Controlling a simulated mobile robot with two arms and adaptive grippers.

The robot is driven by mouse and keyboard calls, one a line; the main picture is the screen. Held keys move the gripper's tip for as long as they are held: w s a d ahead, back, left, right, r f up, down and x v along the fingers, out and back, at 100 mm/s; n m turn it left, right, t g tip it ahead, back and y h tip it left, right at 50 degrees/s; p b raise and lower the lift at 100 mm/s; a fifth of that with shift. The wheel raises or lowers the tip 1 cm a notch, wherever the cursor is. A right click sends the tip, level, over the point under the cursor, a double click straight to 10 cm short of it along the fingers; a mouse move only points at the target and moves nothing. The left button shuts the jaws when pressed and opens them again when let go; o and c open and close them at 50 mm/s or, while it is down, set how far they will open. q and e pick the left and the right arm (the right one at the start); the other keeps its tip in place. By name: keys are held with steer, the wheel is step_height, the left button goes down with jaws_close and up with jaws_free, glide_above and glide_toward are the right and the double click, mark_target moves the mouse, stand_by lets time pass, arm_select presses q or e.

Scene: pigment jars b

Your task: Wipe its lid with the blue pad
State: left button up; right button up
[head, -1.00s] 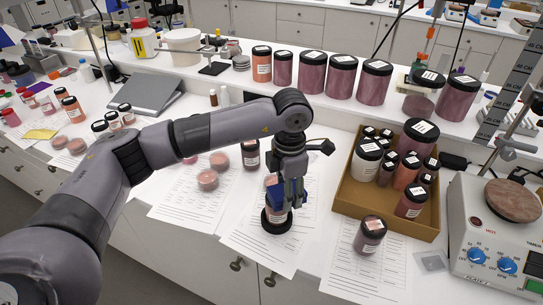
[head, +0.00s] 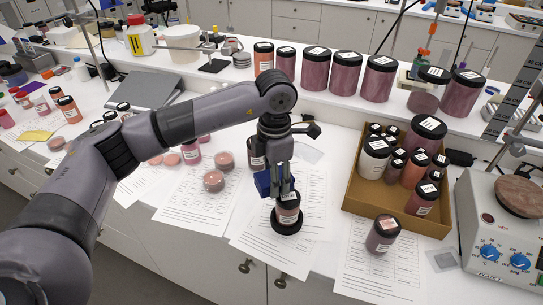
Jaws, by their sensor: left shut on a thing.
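A small jar (head: 289,215) with a white label and a pinkish body stands in a black round base (head: 287,229) on printed sheets at the front edge of the bench. My left gripper (head: 284,191) points down at the top of this jar and is shut on the blue pad (head: 263,184). The pad shows at the left of the fingers, at about the height of the jar's top. The fingers hide much of the lid, and I cannot tell whether the pad touches it. My right gripper is not in view.
Another labelled jar (head: 383,234) stands alone to the right. A cardboard box (head: 407,217) full of jars is behind it, and a hotplate (head: 497,243) is at far right. A dark jar (head: 256,153) stands just behind my gripper. Pink dishes (head: 214,181) lie to the left.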

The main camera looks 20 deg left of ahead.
arm_select(q)
steer(key=r, duration=0.1)
steer(key=d+r+p, duration=0.1)
steer(key=r, duration=0.1)
steer(key=shift+r, duration=0.4)
steer(key=shift+a+r+p, duration=0.25)
steer(key=shift+r+p, duration=0.45)
steer(key=shift+r, duration=0.3)
steer(key=shift+d+r, duration=0.1)
steer(key=shift+r, duration=0.25)
steer(key=shift+f, duration=0.1)
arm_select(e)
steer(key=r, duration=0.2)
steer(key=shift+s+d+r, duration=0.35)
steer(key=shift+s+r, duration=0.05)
